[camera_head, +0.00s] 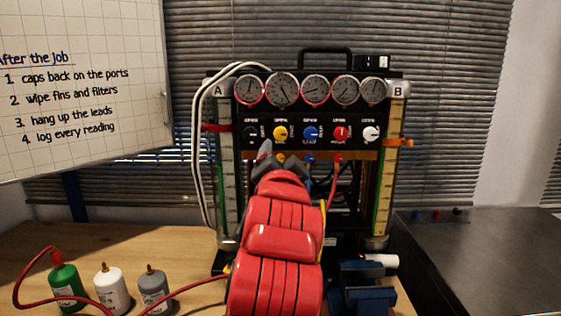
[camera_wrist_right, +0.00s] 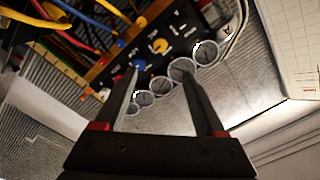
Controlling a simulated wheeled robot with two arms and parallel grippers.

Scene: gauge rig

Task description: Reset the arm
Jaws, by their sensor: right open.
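My right arm, red, rises up the middle of the head view in front of the gauge rig (camera_head: 263,130). Its right gripper (camera_head: 268,152) is near the lower edge of the knob panel, partly hidden by the arm. In the right wrist view the gripper (camera_wrist_right: 160,78) has its two dark fingers spread with nothing between them. The rig appears turned over there, with gauges (camera_wrist_right: 160,84) and blue (camera_wrist_right: 138,64) and yellow (camera_wrist_right: 160,46) knobs beyond the fingertips. I cannot tell whether a finger touches the panel. My left gripper is not in view.
Green (camera_head: 66,284), white (camera_head: 112,290) and grey (camera_head: 154,288) bottles stand on the wooden table at the left, with a red hose around them. A dark bench (camera_head: 490,265) is at the right. A whiteboard (camera_head: 80,90) hangs upper left.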

